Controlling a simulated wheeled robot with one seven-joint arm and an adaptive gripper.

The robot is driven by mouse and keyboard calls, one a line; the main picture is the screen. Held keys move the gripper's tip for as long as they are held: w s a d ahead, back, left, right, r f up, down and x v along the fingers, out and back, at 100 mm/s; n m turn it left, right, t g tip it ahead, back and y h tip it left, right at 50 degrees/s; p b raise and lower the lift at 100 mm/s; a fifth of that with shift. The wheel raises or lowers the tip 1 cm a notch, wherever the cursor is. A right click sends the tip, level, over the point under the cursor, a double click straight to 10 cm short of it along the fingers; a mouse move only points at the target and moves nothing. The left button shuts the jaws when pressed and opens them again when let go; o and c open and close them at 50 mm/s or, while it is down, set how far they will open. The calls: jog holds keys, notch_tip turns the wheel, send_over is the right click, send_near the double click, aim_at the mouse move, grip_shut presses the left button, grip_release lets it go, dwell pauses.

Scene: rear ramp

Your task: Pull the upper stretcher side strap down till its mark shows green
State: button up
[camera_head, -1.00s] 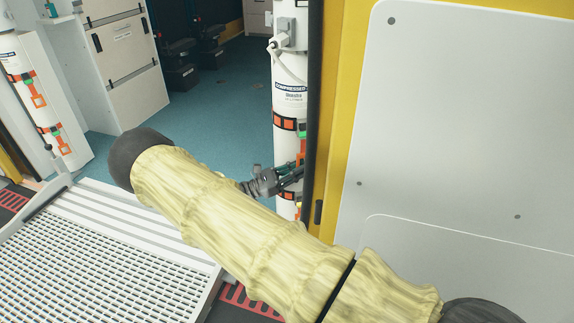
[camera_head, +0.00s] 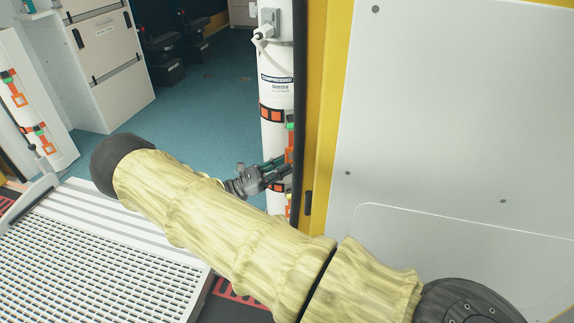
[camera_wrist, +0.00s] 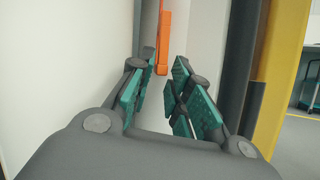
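A white cylinder (camera_head: 277,88) stands beside the yellow door edge, with a black and orange upper band (camera_head: 276,115) and a lower band (camera_head: 277,187) around it. An orange strap piece (camera_head: 290,155) hangs below the upper band, partly hidden by the door edge. A small green patch shows above it; I cannot tell whether this is the mark. My gripper (camera_head: 277,167) is at this orange piece, below the upper band. In the wrist view the orange piece (camera_wrist: 163,42) lies between and beyond my green-padded fingertips (camera_wrist: 164,66), which are apart with gaps visible.
The yellow door edge (camera_head: 324,110) and grey panel (camera_head: 450,120) stand close to the right of my gripper. A white perforated ramp (camera_head: 105,255) lies at lower left. Another strapped cylinder (camera_head: 28,90) stands far left. Blue floor (camera_head: 205,105) is open behind.

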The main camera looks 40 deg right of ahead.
jog(key=v, duration=1)
jog(key=shift+f, duration=0.15)
